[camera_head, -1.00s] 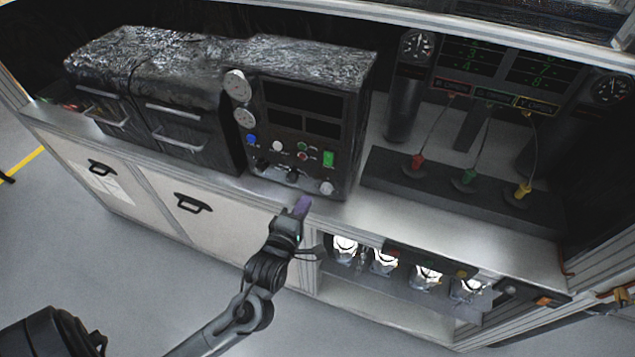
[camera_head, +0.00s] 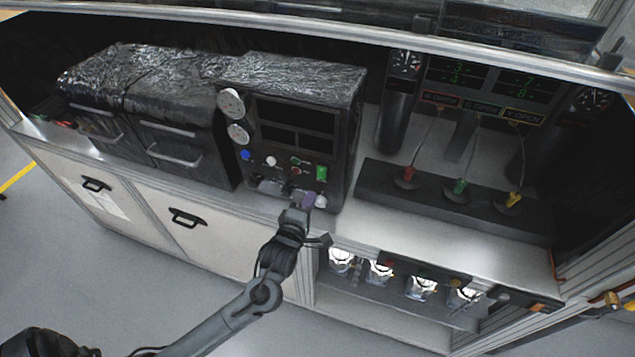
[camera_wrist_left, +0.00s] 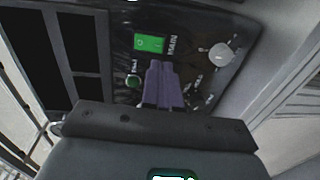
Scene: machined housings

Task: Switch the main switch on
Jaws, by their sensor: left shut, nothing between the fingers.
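The main switch is a green rocker (camera_head: 321,173) on the right side of the black control panel, with dark screens above it. In the left wrist view the green switch (camera_wrist_left: 150,43) sits beside the label MAIN. My left gripper (camera_head: 308,200) is at the lower right of the panel, its purple fingers shut and empty. In the left wrist view its fingers (camera_wrist_left: 161,82) point at the panel just below the green switch, and I cannot tell whether they touch the panel. My right gripper is not in view.
A white knob (camera_wrist_left: 222,55) is right of the switch, and a small green button (camera_wrist_left: 133,81) is left of the fingers. Two gauges (camera_head: 231,102) are on the panel's left. A black block with red, green and yellow plugs (camera_head: 459,187) stands to the right.

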